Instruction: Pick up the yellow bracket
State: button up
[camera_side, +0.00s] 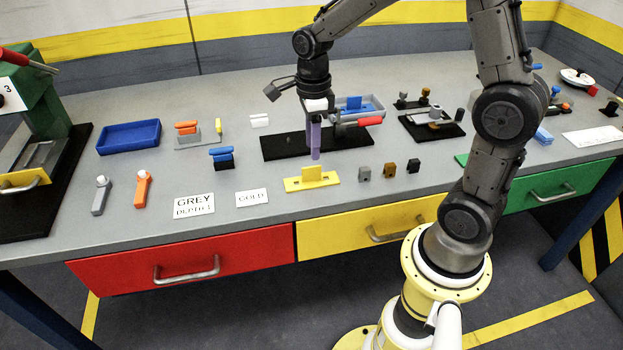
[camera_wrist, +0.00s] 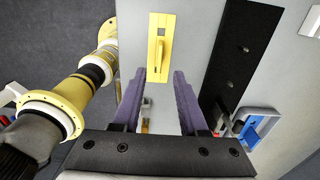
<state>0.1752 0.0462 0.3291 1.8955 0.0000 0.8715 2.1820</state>
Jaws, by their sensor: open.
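The yellow bracket (camera_side: 313,175) lies on the grey bench near its front edge, a flat plate with an upright tab. In the wrist view the yellow bracket (camera_wrist: 160,40) is straight ahead of my fingers, its slotted plate and raised tab showing. My gripper (camera_side: 315,156) points down just behind the bracket in the side view, with purple fingers. In the wrist view my gripper (camera_wrist: 159,73) is open and empty, its two fingertips either side of the line of the tab. I cannot tell its exact height above the bench.
A black plate (camera_side: 283,147) lies just behind my fingers, with a grey-and-blue holder (camera_side: 355,106) beside it. Small grey, brown and black blocks (camera_side: 390,169) stand right of the bracket. Labels (camera_side: 251,198) lie to its left. The bench's front edge is close.

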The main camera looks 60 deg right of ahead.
aim_at(311, 168)
jog(key=shift+w+a+f, duration=0.1)
jog(key=shift+a+f, duration=0.05)
jog(key=shift+f, duration=3.7)
grip_shut()
jog(key=shift+r, duration=0.1)
